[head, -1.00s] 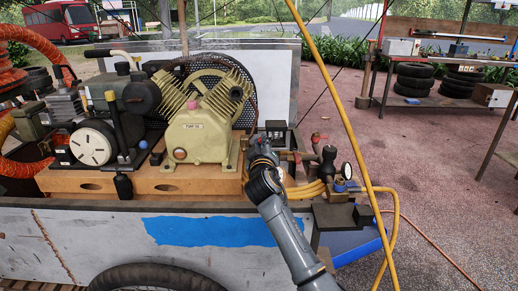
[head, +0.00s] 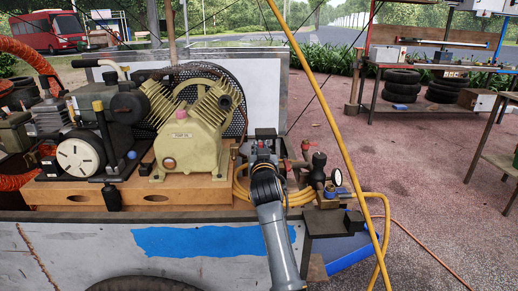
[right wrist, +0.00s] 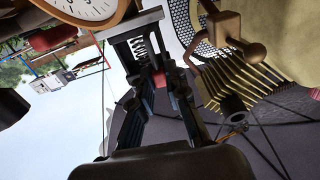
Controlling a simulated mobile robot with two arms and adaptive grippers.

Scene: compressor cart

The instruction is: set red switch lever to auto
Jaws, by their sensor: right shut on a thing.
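The red switch lever (right wrist: 159,79) shows in the right wrist view as a small red piece between my fingertips, below a switch housing with a spring in it (right wrist: 140,45). My right gripper (right wrist: 155,95) is shut on this lever. In the head view my right gripper (head: 262,152) is at the dark switch box (head: 266,133), right of the beige compressor pump (head: 190,142). The lever is hidden there behind the gripper, and its setting cannot be read. My left gripper is not in view.
A pressure gauge (head: 336,177), a red valve handle (head: 305,145) and coiled yellow hose (head: 296,197) crowd the cart's right end. A shelf with tyres (head: 403,90) is farther right, with open floor between.

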